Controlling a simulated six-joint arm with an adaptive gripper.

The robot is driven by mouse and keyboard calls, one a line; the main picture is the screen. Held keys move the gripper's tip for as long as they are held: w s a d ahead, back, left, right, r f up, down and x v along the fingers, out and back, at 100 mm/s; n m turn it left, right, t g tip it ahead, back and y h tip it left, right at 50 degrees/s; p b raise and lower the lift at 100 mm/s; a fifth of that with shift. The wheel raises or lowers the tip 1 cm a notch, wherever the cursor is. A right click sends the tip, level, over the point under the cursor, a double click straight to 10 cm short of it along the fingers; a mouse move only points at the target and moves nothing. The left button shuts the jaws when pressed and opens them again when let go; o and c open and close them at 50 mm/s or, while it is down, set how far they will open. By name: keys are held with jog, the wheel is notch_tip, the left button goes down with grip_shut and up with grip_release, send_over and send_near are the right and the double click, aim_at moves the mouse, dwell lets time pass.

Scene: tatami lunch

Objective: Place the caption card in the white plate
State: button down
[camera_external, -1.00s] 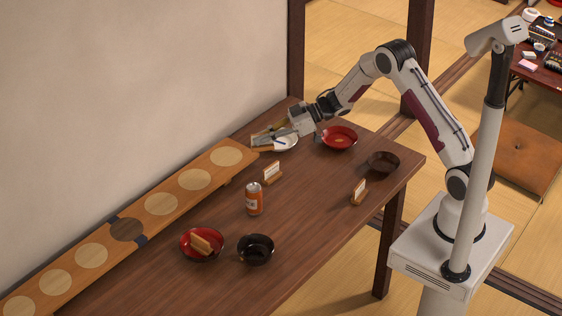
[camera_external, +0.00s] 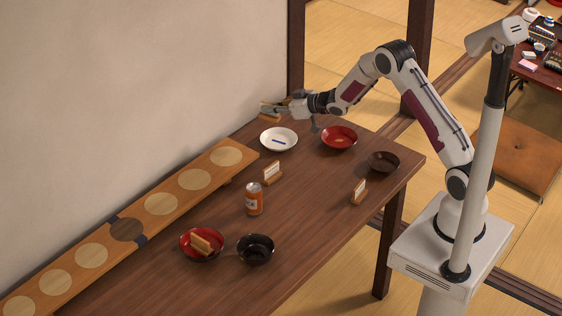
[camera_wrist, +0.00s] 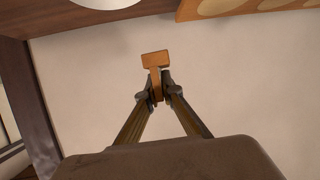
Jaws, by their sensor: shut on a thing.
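My gripper (camera_external: 275,110) is shut on a caption card (camera_external: 269,118), of which mainly the wooden stand shows. In the wrist view the stand (camera_wrist: 155,60) sticks out beyond the shut fingertips (camera_wrist: 157,90); any printed face is hidden. The gripper holds it in the air behind the white plate (camera_external: 290,147), near the wall. The plate lies on the table with a small blue item (camera_external: 279,141) in it. Its edge also shows at the top of the wrist view (camera_wrist: 105,3). Two more caption cards stand on the table, one near the middle (camera_external: 272,171) and one near the right edge (camera_external: 359,191).
A red bowl (camera_external: 339,138) and a dark brown bowl (camera_external: 383,162) stand right of the plate. A can (camera_external: 254,199), a black bowl (camera_external: 256,250) and a red bowl (camera_external: 186,256) holding brown pieces stand nearer. A long wooden board (camera_external: 145,192) lies along the wall.

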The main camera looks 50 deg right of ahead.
jog(key=d+h, duration=0.1)
jog(key=d+f+m, duration=0.1)
jog(key=d, duration=0.1)
jog(key=d+f+m+h, duration=0.1)
jog(key=shift+s+d+h, duration=0.15)
jog(key=shift+d+h, duration=0.1)
jog(key=shift+h, duration=0.05)
jog(key=shift+f, duration=0.1)
send_over(279, 142)
jog(key=shift+d+f, duration=0.15)
jog(key=shift+f, duration=2.95)
jog(key=shift+f, duration=1.85)
jog(key=shift+f, duration=0.1)
